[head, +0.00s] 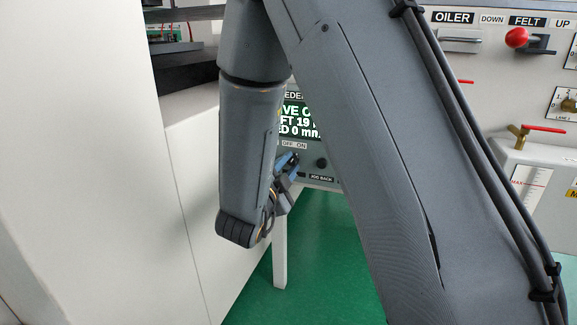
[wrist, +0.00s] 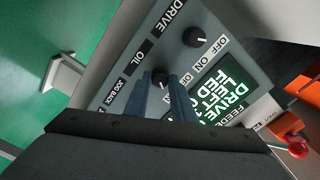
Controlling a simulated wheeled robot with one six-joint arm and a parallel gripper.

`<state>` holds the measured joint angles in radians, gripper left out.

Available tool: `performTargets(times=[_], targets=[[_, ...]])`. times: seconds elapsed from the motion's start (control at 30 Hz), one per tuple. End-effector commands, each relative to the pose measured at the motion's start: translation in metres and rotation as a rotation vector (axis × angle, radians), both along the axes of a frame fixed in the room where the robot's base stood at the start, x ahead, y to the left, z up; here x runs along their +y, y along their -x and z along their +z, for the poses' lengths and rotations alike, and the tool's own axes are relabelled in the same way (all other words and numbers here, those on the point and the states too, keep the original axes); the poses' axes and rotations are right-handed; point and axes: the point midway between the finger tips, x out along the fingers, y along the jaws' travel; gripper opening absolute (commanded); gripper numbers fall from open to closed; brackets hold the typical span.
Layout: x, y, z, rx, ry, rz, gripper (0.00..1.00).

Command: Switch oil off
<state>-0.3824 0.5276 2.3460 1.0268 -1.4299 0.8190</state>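In the wrist view the OIL knob (wrist: 160,79) is a small black dial on a grey control panel (wrist: 140,60), with OFF and ON labels beside it. Its small pointer mark is too unclear to tell which label it faces. My gripper (wrist: 160,87) has its two blue-grey fingers apart, one on each side of the OIL knob. I cannot see clear contact with the knob. In the head view my gripper (head: 288,166) is in front of the panel's left part, and my arm hides much of the panel.
A black DRIVE knob (wrist: 194,37) sits close to the OIL knob. The lit screen (wrist: 222,88) is beside them, and a JOG BACK label (wrist: 115,84) is at the panel's other side. At right in the head view are a red-knobbed FELT lever (head: 516,38) and an OILER lever (head: 460,39).

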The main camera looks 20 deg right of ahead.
Motion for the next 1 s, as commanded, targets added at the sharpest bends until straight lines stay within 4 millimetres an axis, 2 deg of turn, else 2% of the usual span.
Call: performTargets(times=[0.47,1.0], targets=[[-0.0002,0.0009,0.0019,0.076,0.102,-0.001,0.0],[-0.0003,0.0018,0.0026,0.364,0.496,0.001,0.0]])
